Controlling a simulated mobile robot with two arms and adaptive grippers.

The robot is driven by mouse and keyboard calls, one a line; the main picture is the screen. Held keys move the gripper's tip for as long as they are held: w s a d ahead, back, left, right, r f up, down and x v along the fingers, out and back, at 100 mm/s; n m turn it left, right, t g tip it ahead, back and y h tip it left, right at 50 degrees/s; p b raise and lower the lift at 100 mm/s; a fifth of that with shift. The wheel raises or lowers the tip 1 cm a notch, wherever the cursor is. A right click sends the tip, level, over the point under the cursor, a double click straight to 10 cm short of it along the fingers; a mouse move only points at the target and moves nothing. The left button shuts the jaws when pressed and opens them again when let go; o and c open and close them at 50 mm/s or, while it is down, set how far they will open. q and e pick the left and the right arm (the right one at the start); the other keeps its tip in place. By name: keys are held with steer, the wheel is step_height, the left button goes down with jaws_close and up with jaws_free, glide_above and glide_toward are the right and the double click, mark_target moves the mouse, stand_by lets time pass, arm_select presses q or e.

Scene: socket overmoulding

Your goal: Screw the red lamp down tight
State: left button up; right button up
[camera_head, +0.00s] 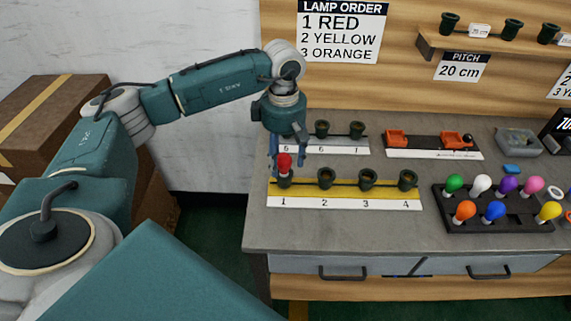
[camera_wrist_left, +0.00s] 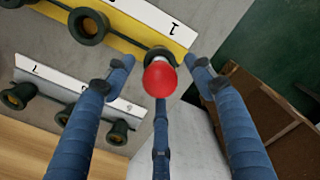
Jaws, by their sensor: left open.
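The red lamp (camera_head: 284,162) stands in the socket above number 1 on the yellow strip (camera_head: 345,189) at the table's left. In the left wrist view the red lamp (camera_wrist_left: 159,79) shows from above, with its dark socket around its base. My left gripper (camera_head: 287,160) points down over it, and the fingers (camera_wrist_left: 158,75) are open around the lamp with gaps on the sides. I cannot tell how deep the lamp sits. Sockets 2, 3 (camera_head: 367,178) and 4 look empty. My right gripper is not in view.
A second row of sockets (camera_head: 357,130) stands behind the yellow strip. A black rack (camera_head: 485,213) with several coloured lamps is at the right. Orange parts (camera_head: 397,138) lie on a tray behind. A lamp order sign (camera_head: 340,30) hangs on the wall. The table's front is clear.

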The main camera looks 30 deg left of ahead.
arm_select(q)
steer(key=c, duration=1)
